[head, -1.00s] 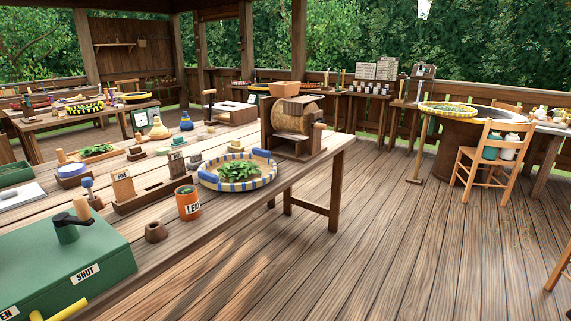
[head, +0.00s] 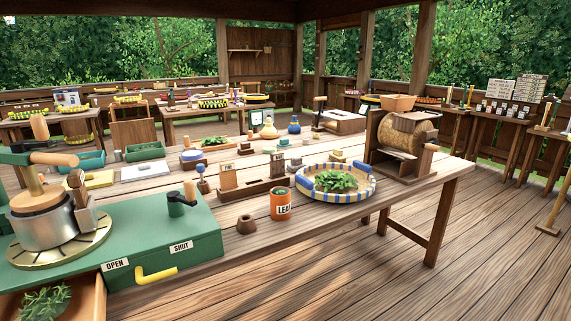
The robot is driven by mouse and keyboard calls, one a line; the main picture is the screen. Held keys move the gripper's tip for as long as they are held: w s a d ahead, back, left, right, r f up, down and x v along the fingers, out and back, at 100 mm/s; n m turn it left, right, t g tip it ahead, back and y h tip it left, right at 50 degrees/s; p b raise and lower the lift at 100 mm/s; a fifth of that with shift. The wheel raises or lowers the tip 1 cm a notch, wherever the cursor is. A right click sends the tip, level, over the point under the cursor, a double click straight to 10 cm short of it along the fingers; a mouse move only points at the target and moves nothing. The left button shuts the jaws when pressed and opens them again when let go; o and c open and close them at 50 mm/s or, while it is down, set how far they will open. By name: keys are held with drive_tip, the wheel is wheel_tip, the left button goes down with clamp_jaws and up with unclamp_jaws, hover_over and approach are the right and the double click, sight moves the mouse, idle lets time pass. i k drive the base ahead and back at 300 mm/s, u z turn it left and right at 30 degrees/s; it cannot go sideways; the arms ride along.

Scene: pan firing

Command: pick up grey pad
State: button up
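I cannot pick out a grey pad with certainty. A flat pale grey-white sheet (head: 146,171) lies on the long wooden table, left of the middle of the head view. Several small blocks too small to identify stand near the table's middle, among them a dark one (head: 294,163). My gripper is not in view.
A green box (head: 140,236) with a metal pot (head: 45,220) and yellow handle (head: 157,273) fills the near left.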

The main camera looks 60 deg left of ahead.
sight(297, 163)
drive_tip(key=u, duration=0.4)
drive_tip(key=i, duration=1.8)
drive_tip(key=u, duration=1.1)
drive_tip(key=i, duration=1.1)
drive_tip(key=u, duration=1.5)
drive_tip(key=i, duration=0.55)
drive_tip(key=u, duration=0.35)
